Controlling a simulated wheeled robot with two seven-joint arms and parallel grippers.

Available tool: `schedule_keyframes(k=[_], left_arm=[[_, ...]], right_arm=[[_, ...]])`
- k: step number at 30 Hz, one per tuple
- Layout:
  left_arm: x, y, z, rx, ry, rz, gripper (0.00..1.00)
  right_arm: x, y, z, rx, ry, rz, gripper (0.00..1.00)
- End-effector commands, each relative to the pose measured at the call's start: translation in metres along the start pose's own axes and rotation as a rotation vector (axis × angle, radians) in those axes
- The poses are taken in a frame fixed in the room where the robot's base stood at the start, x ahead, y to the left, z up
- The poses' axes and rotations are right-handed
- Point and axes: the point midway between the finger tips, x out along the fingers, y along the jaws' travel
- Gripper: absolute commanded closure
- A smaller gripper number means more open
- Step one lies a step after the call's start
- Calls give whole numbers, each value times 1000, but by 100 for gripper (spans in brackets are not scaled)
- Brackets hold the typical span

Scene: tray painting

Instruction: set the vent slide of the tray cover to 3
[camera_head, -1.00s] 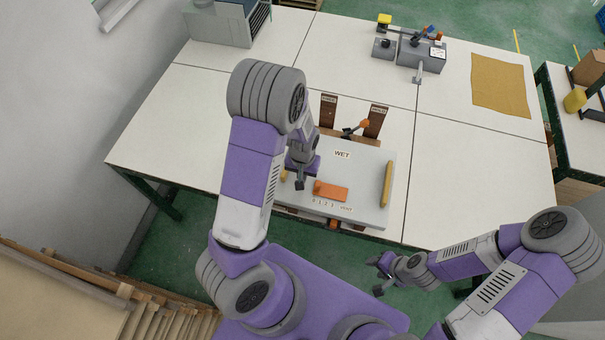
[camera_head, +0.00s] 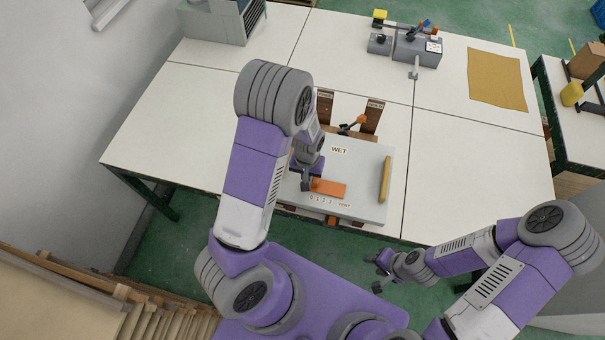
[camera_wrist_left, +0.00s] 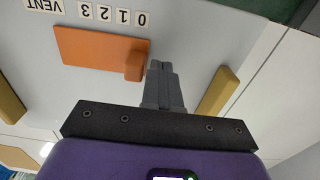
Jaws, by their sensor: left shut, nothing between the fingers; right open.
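The grey tray cover (camera_head: 366,163) lies on the table, marked WET. Its orange vent slide (camera_head: 332,188) also shows in the left wrist view (camera_wrist_left: 85,48), with a raised knob (camera_wrist_left: 134,66) at one end. The label row 0, 1, 2, 3, VENT (camera_wrist_left: 100,13) runs along the slide, and the knob is nearest the 0. My left gripper (camera_head: 306,184) is shut and empty, its fingertips (camera_wrist_left: 160,68) right beside the knob's outer side; I cannot tell whether they touch. My right gripper (camera_head: 380,274) is open and empty, off the table's front edge.
Yellow bars flank the slide on the cover, one at the right (camera_head: 385,180). Brown labelled boards (camera_head: 372,117) and an orange-tipped lever (camera_head: 357,121) stand behind the cover. A grey device (camera_head: 416,50) and a tan sheet (camera_head: 496,79) lie farther back. The table's right part is clear.

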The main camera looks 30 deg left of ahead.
Motion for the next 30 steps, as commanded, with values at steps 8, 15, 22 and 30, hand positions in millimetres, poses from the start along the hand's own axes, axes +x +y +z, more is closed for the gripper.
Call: schedule_keyframes(k=[8, 15, 22, 30], left_arm=[[0, 14, 0, 2, 0, 0, 100], [0, 26, 0, 1, 1, 0, 100], [0, 38, 0, 2, 0, 0, 100], [0, 51, 0, 2, 0, 0, 100]], right_arm=[[-1, 0, 0, 0, 0, 0, 53], [-2, -1, 0, 0, 0, 0, 53], [-3, -1, 0, 0, 0, 0, 53], [-4, -2, 0, 0, 0, 0, 53]])
